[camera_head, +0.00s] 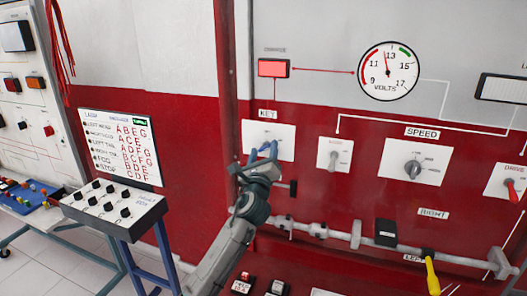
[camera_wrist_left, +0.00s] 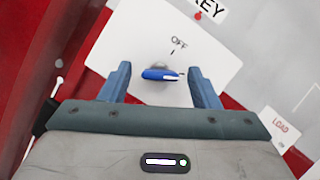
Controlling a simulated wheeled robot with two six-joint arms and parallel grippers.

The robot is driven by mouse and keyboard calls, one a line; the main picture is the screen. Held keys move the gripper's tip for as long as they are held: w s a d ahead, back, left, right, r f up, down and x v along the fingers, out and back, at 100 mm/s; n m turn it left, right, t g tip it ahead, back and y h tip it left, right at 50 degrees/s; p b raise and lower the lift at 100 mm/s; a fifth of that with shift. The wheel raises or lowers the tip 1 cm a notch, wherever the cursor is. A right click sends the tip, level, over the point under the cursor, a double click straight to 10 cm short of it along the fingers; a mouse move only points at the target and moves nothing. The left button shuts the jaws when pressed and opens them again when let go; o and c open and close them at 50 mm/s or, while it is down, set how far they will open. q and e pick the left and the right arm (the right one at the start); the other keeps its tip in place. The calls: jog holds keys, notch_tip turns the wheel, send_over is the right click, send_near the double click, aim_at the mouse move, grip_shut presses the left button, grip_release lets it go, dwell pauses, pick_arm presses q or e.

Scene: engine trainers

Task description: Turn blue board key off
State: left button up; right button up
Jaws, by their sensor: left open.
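The blue key (camera_wrist_left: 160,74) sits in its switch on a white plate (camera_wrist_left: 195,40) below the KEY label. In the left wrist view its blue handle lies roughly level, and the word OFF shows just above it. My left gripper (camera_wrist_left: 163,85) is open, with one blue finger on each side of the key and visible gaps to it. In the head view the left gripper (camera_head: 262,152) is in front of the white key plate (camera_head: 284,135) and hides most of the key. My right gripper is not in view.
A lit red indicator (camera_head: 273,68) and a volts dial (camera_head: 389,71) are above. A LOAD plate (camera_head: 336,154) and a SPEED knob (camera_head: 412,169) are to the right. A grey bar (camera_head: 340,233) runs below. A switch box (camera_head: 112,208) stands at the left.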

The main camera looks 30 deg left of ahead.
pick_arm(q)
jog(key=c, duration=1)
jog(key=shift+n+g+y, duration=0.3)
jog(key=shift+n, duration=0.3)
jog(key=n+g+p, duration=0.1)
jog(key=n, duration=0.2)
jog(key=n+g+p, duration=0.1)
jog(key=n, duration=0.3)
jog(key=n+g+y+p, duration=0.1)
jog(key=n+g, duration=0.1)
jog(key=n, duration=0.1)
jog(key=shift+d+r+p, duration=0.15)
jog(key=shift+r+p, duration=0.15)
jog(key=shift+n+g+p, duration=0.3)
jog(key=shift+n+p, duration=0.15)
jog(key=shift+n, duration=0.75)
jog(key=shift+f, duration=0.1)
